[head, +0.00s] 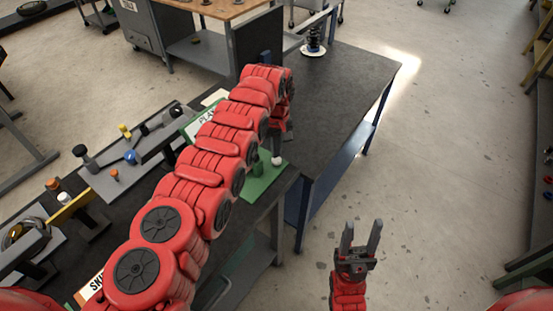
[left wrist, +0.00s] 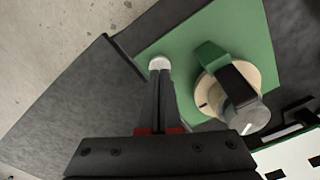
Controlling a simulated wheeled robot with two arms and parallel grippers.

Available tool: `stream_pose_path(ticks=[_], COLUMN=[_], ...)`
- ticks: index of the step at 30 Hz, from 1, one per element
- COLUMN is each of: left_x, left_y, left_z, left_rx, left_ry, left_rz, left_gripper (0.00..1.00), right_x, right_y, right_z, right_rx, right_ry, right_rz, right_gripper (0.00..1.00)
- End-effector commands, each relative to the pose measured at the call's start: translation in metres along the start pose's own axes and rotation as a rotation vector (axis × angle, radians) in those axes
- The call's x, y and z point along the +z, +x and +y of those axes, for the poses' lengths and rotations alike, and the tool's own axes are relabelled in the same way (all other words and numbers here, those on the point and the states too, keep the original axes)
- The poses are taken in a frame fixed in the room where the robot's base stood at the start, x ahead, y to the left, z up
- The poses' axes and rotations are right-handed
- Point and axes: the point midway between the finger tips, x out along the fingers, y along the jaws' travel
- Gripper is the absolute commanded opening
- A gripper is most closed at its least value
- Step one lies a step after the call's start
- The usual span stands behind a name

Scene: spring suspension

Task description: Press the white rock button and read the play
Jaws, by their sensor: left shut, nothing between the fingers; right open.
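The white rock button (head: 277,161) sits on a green panel (head: 262,187) near the bench's edge. My left gripper (head: 279,146) is shut and empty, pointing down at the button. In the left wrist view the closed fingertips (left wrist: 160,76) overlap the lower edge of the white button (left wrist: 159,63); I cannot tell whether they touch it. A dial with a green and black pointer (left wrist: 235,88) stands beside the fingers. The PLAY sign (head: 207,116) is partly hidden behind my left arm, so its reading is not visible. My right gripper (head: 360,228) is open and empty over the floor.
The dark bench top (head: 345,80) is mostly clear beyond the panel, with a coil spring on a stand (head: 313,40) at its far end. Fixtures with coloured knobs (head: 125,131) line the bench on the left. Open floor lies to the right.

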Motion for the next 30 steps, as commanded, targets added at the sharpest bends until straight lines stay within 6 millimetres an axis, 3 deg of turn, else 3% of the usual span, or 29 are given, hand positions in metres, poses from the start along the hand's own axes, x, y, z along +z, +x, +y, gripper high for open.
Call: stream_pose_path(ticks=[17,30], left_x=[0.000,0.000], left_y=[0.001,0.017], left_z=[0.000,0.000], left_rx=[0.000,0.000], left_ry=[0.000,0.000], left_rz=[0.000,0.000], left_gripper=[0.00,0.00], right_x=[0.000,0.002], right_y=[-0.001,-0.013], right_z=[0.000,-0.001], right_rx=[0.000,0.000], right_ry=[0.000,0.000], right_rz=[0.000,0.000], right_gripper=[0.50,0.50])
